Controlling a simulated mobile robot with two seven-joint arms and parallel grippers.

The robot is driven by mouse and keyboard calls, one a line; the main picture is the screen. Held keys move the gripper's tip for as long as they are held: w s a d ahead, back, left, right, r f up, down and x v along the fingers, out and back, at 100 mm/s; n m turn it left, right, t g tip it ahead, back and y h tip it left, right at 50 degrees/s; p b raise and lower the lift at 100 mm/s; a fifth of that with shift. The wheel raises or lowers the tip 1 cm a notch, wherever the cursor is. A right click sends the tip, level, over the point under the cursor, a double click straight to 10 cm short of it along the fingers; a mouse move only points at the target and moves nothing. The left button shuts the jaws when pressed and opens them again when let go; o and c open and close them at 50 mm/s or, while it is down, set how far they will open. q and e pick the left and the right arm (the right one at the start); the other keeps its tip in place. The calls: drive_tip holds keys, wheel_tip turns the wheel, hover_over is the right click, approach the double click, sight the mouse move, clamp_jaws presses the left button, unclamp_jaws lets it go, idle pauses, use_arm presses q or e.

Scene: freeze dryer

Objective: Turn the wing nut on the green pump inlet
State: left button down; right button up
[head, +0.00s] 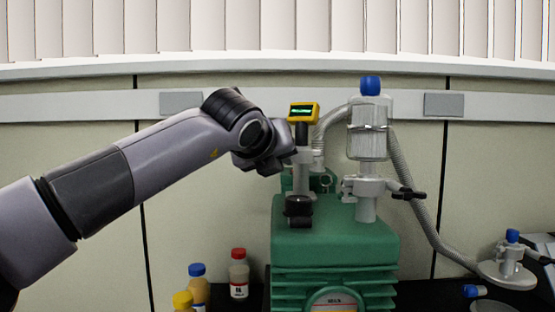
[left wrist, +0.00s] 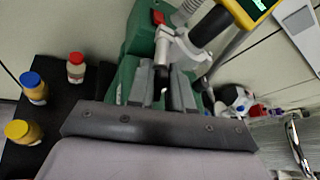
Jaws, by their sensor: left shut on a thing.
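The green pump (head: 335,240) stands on the dark bench, with two metal ports on top. My left gripper (head: 290,160) reaches from the left to the port column under the yellow gauge (head: 304,112). In the left wrist view, the fingers of my left gripper (left wrist: 165,92) are closed around the dark wing nut (left wrist: 162,76) of the metal clamp (left wrist: 182,50). The wing nut is partly hidden between the fingers, and in the head view my gripper covers it. My right gripper is in neither view.
A second clamp with a black wing nut (head: 408,194) sits on the right port, below a clear blue-capped vessel (head: 368,128). A ribbed hose (head: 412,195) runs down to the right. Bottles with red (head: 239,275), blue (head: 197,284) and yellow caps stand left of the pump.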

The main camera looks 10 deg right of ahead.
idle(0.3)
use_arm(q)
drive_tip(key=c, duration=1)
unclamp_jaws()
drive_tip(key=shift+s, duration=0.1)
drive_tip(key=shift+s+a+r+b, duration=0.15)
drive_tip(key=shift+s+a+b, duration=0.2)
drive_tip(key=shift+s+b, duration=0.25)
drive_tip(key=shift+b+v, duration=1.2)
drive_tip(key=shift+v, duration=1.65)
drive_tip(key=shift+r, duration=0.15)
drive_tip(key=shift+c, duration=0.4)
